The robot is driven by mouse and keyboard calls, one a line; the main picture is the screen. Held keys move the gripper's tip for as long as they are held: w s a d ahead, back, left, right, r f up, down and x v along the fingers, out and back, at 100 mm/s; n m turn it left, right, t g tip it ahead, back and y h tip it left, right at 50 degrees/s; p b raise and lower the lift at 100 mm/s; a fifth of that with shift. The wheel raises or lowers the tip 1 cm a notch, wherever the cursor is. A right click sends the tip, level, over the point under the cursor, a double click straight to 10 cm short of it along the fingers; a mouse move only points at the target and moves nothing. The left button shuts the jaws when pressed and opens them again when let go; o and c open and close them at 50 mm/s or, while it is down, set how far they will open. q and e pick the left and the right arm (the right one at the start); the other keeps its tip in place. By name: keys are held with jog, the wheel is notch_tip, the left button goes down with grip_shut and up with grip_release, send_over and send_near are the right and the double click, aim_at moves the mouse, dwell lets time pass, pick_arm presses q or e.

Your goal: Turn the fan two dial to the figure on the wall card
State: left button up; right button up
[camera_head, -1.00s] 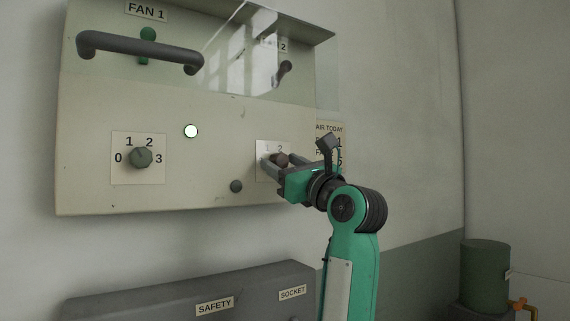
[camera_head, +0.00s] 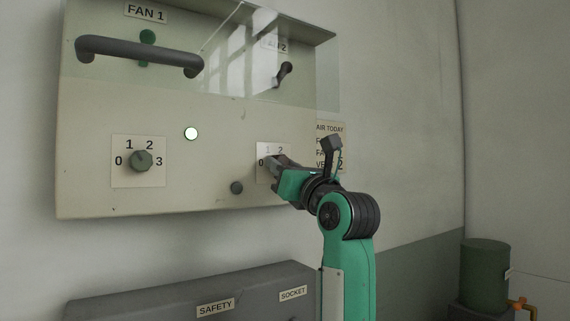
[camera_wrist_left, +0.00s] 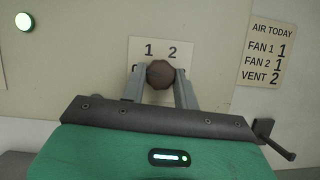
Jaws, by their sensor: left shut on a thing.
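The fan two dial is a round brown knob that shows in the left wrist view (camera_wrist_left: 160,74), on a white plate (camera_wrist_left: 146,47) with figures 1 and 2 visible. The plate's lower part is mostly hidden by my fingers. My left gripper (camera_head: 270,163) is shut on the dial, one finger on each side; it also shows in the left wrist view (camera_wrist_left: 160,82). I cannot tell which figure the dial points to. The wall card (camera_wrist_left: 268,50) reads AIR TODAY, FAN 1 1, FAN 2 1, VENT 2.
The fan one dial (camera_head: 142,160) sits left on the same panel (camera_head: 90,190), with a lit white lamp (camera_head: 191,133) between. A clear cover with a dark handle (camera_head: 140,48) spans the switches above. A grey box (camera_head: 180,295) lies below, a green cylinder (camera_head: 485,270) at right.

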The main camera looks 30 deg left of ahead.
pick_arm(q)
jog(key=shift+s+a+r+m+t+h+p, duration=0.1)
jog(key=shift+m+t+h+p, duration=0.7)
jog(key=shift+m, duration=1.25)
jog(key=shift+s+d+m+t+h+p, duration=0.1)
jog(key=shift+m+t+h+p, duration=0.45)
jog(key=shift+m+p, duration=1.05)
jog(key=shift+s+a+r+m+t+h+p, duration=0.1)
jog(key=shift+m+t+h+p, duration=0.5)
jog(key=shift+m, duration=1.85)
pick_arm(e)
jog(key=shift+s+d+r, duration=0.15)
jog(key=shift+s+r, duration=0.85)
jog(key=shift+r, duration=0.1)
jog(key=shift+s+d+r, duration=0.15)
jog(key=shift+s+r, duration=0.8)
jog(key=shift+r, duration=0.15)
pick_arm(q)
jog(key=shift+f+h, duration=0.1)
jog(key=shift+h, duration=0.15)
pick_arm(e)
jog(key=shift+r, duration=0.1)
pick_arm(q)
jog(key=o, duration=1)
jog(key=shift+c, duration=0.2)
